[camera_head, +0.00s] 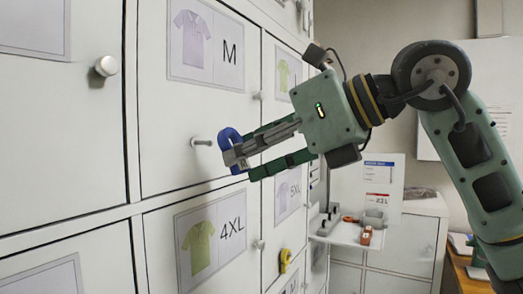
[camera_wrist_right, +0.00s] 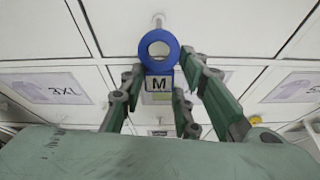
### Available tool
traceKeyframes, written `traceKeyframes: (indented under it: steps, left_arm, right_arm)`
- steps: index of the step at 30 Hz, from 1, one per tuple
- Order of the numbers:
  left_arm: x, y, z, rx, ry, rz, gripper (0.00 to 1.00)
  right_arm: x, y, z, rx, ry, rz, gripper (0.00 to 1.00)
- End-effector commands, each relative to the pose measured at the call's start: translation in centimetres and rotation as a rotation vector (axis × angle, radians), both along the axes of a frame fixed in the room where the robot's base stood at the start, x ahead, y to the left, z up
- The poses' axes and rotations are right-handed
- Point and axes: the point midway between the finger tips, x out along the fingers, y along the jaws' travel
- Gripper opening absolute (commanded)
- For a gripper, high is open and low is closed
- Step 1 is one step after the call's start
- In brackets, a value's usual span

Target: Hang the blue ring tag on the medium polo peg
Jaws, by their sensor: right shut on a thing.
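The blue ring tag (camera_head: 229,136) is held upright between the fingers of my right gripper (camera_head: 240,156). In the right wrist view its blue ring (camera_wrist_right: 159,37) stands above a block marked "M", and my right gripper (camera_wrist_right: 158,88) grips that block from both sides. The medium polo peg (camera_head: 203,142) sticks out of the door with the purple polo "M" label (camera_head: 206,46). The ring is just right of the peg's end in the head view. I cannot tell whether they touch. My left gripper is not in view.
A 4XL door label (camera_head: 212,236) with a green polo is below. A yellow tag (camera_head: 285,260) hangs lower right. A round knob (camera_head: 107,66) projects from the left door. A shelf (camera_head: 345,233) with small items stands behind my right arm.

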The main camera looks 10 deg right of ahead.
Motion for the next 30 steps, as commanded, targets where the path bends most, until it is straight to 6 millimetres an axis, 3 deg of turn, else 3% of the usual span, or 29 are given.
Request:
traceKeyframes:
  steps: [30]
  left_arm:
    - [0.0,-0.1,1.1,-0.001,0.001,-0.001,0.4]
  right_arm:
    - [3.1,4.3,-0.8,-0.001,0.0,-0.001,0.1]
